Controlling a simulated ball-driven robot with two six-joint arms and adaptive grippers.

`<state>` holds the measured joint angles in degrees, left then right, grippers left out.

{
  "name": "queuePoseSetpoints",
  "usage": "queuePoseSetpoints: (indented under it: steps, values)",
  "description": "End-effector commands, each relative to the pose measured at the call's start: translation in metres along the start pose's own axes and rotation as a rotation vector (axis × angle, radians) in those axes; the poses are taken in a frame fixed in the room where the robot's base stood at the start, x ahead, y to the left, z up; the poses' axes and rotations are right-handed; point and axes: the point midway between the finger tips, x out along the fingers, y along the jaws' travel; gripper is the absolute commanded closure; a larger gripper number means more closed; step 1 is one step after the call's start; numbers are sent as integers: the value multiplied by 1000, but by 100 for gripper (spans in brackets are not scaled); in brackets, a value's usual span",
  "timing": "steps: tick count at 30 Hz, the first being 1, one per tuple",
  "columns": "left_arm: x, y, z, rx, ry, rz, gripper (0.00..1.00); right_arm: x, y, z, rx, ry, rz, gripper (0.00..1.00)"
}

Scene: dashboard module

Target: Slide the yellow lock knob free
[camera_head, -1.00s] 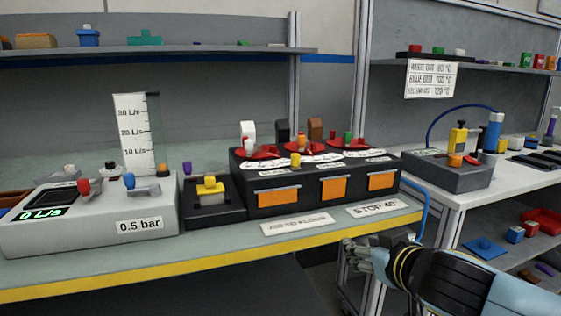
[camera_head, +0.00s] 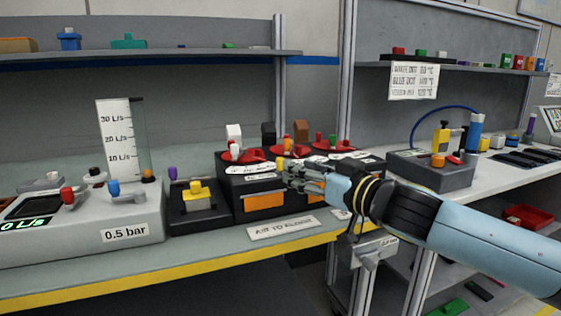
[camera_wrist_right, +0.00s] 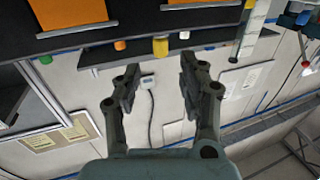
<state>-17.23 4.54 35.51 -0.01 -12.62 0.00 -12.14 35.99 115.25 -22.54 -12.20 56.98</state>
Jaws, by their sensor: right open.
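A small yellow knob (camera_head: 281,163) stands at the front top edge of the black module (camera_head: 236,203) with red dials. My right gripper (camera_head: 291,176) is at the module's front, with its fingertips beside this knob in the head view. In the right wrist view the gripper (camera_wrist_right: 160,78) is open and empty. There a yellow knob (camera_wrist_right: 160,47) shows beyond the gap between the fingers, apart from both. Another yellow knob (camera_head: 197,188) sits on the small black box to the left. My left gripper is not in view.
Red dials (camera_head: 243,156) with coloured pegs top the module. My right arm covers much of its right side. An orange panel (camera_head: 264,201) is on its front. A grey flow unit (camera_head: 140,213) stands left, and a grey box (camera_head: 440,170) stands on the right bench.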

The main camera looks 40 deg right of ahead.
Motion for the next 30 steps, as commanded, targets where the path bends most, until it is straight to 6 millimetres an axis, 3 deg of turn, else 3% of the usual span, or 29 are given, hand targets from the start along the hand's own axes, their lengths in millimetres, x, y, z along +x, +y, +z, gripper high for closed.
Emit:
queuePoseSetpoints:
  steps: [15,28,30]
  values:
    - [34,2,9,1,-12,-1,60,61,0,4,4,0,1,59]
    - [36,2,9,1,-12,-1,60,71,-1,2,0,-2,-2,59]
    - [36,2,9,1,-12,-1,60,71,-1,2,0,-2,-2,68]
